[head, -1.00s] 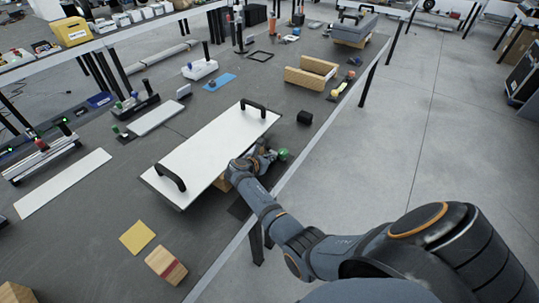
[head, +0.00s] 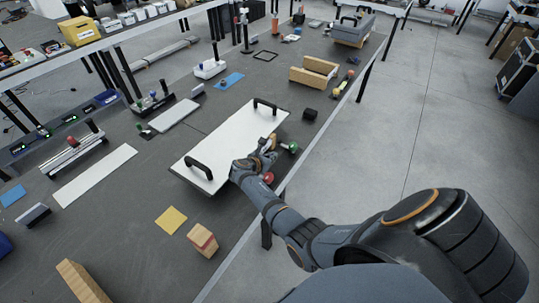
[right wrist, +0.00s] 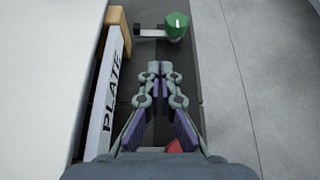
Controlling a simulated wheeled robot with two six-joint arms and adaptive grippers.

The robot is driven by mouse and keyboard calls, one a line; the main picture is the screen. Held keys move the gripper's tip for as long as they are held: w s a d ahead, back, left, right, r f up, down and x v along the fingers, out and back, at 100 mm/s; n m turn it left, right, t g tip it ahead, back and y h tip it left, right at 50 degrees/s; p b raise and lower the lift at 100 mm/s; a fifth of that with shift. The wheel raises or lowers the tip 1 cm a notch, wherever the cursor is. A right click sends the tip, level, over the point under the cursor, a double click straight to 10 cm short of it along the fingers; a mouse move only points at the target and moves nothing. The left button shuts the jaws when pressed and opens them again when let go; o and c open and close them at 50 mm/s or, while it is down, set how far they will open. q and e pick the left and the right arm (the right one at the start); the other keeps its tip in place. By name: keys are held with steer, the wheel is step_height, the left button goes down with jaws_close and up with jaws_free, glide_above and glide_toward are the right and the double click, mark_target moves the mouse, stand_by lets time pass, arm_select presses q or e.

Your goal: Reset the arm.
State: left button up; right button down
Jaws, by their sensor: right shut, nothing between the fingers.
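My right arm reaches in from the lower right of the head view. Its gripper (head: 272,142) is at the table's near edge, beside the right side of a long white plate with two black handles (head: 215,152). In the right wrist view the fingers (right wrist: 160,68) are together with nothing between them. They point along the plate's side, which bears the word PLATE (right wrist: 110,85). A green knob (right wrist: 176,25) is ahead of the fingertips, apart from them. A red part (right wrist: 174,146) shows partly behind the fingers. My left gripper is not in view.
A yellow square (head: 171,220) and a wooden block with a red stripe (head: 203,240) lie nearer on the dark table. A small black block (head: 310,114) and wooden blocks (head: 314,73) are farther along. Open floor (head: 410,130) lies right of the table edge.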

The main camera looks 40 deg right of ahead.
steer(key=shift+s+a, duration=0.1)
steer(key=shift+f, duration=0.1)
steer(key=s+m, duration=0.2)
steer(key=s+f+m+y, duration=0.1)
steer(key=s+m, duration=0.1)
steer(key=s, duration=0.1)
steer(key=s+f+m+y, duration=0.1)
steer(key=s+m, duration=0.1)
steer(key=m, duration=0.1)
steer(key=shift+s+a+g, duration=0.15)
steer(key=shift+a+g, duration=0.05)
steer(key=shift+g, duration=0.2)
steer(key=s+a+r+m+y, duration=0.4)
steer(key=s+a+m, duration=0.3)
steer(key=s, duration=0.3)
steer(key=s+a+r+m+y, duration=0.4)
steer(key=s+a+m, duration=0.3)
steer(key=s+m, duration=0.15)
step_height(320, 180, down, 24)
steer(key=s+d+g, duration=0.1)
steer(key=s+d, duration=0.1)
steer(key=d, duration=0.1)
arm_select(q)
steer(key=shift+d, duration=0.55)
arm_select(e)
steer(key=s+f+g, duration=0.1)
steer(key=s+f, duration=1.7)
steer(key=s, duration=0.1)
steer(key=shift+s+d+f, duration=0.25)
steer(key=shift+d, duration=0.2)
